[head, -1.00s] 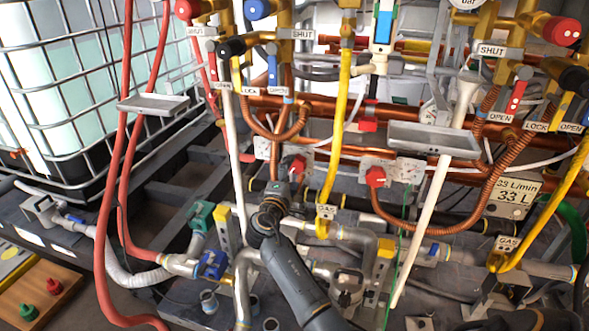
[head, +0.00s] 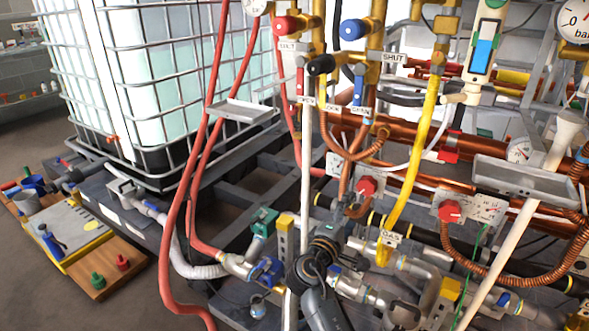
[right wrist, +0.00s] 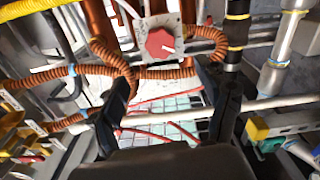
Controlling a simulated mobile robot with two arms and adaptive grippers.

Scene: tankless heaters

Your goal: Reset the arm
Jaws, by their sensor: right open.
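My right arm comes in from the bottom middle of the head view. Its right gripper (head: 326,243) is dark and small there, in front of the pipework, and its fingers are hard to make out. In the right wrist view the right gripper (right wrist: 171,88) shows two black fingers spread apart with nothing between them. A red knob (right wrist: 160,43) on a white plate lies beyond the fingertips, and I see no contact. In the head view, red knobs (head: 367,187) sit on plates beyond the arm. My left gripper is not in view.
Copper pipes, a yellow gas pipe (head: 417,160) and red hoses (head: 196,165) crowd the space around the arm. A caged white tank (head: 160,80) stands at the left back. A grey tray (head: 520,180) juts out at right. Open floor (head: 50,290) shows at lower left.

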